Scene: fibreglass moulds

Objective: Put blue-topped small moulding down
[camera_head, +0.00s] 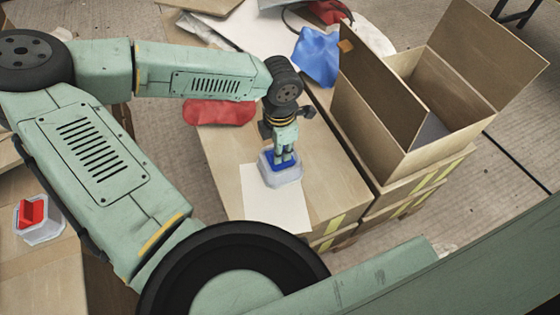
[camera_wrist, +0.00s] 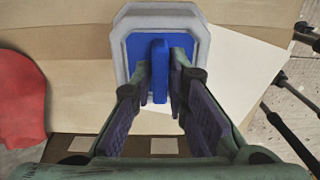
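The blue-topped small moulding (camera_head: 283,172) is a pale grey block with a blue top and an upright blue rib. In the head view it is at the white sheet (camera_head: 270,205) on a cardboard box; I cannot tell whether it touches the sheet. In the wrist view the moulding (camera_wrist: 200,55) is straight ahead, with its rib between the fingers. My gripper (camera_head: 286,155) points down over it. In the wrist view my gripper (camera_wrist: 168,85) has its fingertips on both sides of the rib, closed on it. The moulding's underside is hidden.
A red-topped moulding (camera_head: 34,217) stands on cardboard at the left. A blue sheet-like piece (camera_head: 317,57) is further back. A tall open carton (camera_head: 400,130) stands close on the right. Bare cardboard lies around the white sheet.

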